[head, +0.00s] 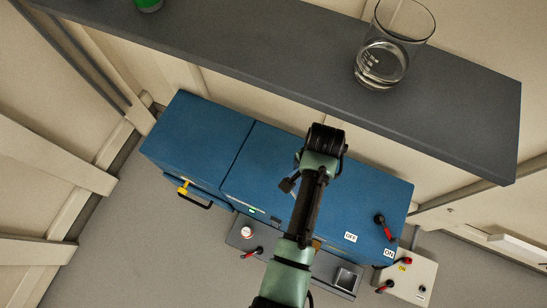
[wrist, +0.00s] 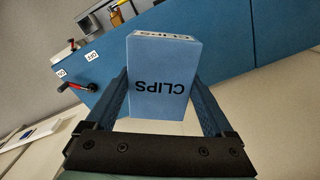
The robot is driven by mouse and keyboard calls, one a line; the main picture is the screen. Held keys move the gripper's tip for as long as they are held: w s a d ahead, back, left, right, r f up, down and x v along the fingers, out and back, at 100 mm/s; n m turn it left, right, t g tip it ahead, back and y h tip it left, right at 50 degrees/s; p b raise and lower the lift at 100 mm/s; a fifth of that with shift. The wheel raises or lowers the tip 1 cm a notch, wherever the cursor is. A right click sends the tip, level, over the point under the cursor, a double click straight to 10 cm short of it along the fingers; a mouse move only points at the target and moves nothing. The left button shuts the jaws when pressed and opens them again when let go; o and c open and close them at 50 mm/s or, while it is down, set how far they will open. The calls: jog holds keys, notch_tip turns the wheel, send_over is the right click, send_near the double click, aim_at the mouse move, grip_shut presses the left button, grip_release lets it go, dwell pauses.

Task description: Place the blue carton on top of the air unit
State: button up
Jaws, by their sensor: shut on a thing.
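The blue carton (wrist: 160,85), marked CLIPS, is between the two fingers of my gripper (wrist: 158,105) in the wrist view. My gripper is shut on it. In the head view my arm reaches over the long blue cabinet (head: 200,140), which looks to be the air unit; the carton and fingertips are hidden there behind my wrist. The cabinet has a red-handled lever with OFF and ON labels at its right end. It also shows behind the carton in the wrist view (wrist: 240,45). I cannot tell the gap between carton and cabinet.
A dark grey shelf (head: 300,65) runs along the wall behind the cabinet. A glass beaker (head: 385,62) and a green object (head: 149,4) stand on it. A pale box with red levers (head: 407,278) is at the lower right. Grey floor (head: 140,235) is clear at left.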

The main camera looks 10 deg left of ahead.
jog(key=w+d+f+m+b, duration=0.2)
jog(key=f+m+b, duration=0.3)
jog(key=b, duration=0.4)
jog(key=w+d+f+m+b, duration=0.2)
jog(key=d+f+m+b, duration=0.2)
jog(key=b, duration=0.6)
notch_tip(320, 180, down, 2)
jog(key=m, duration=0.3)
jog(key=shift+w+d+f, duration=0.2)
jog(key=shift+w+d, duration=0.15)
jog(key=shift+w, duration=0.05)
notch_tip(320, 180, down, 10)
jog(key=b, duration=0.4)
jog(key=shift+f, duration=0.15)
jog(key=o, duration=1.1)
jog(key=shift+o, duration=0.2)
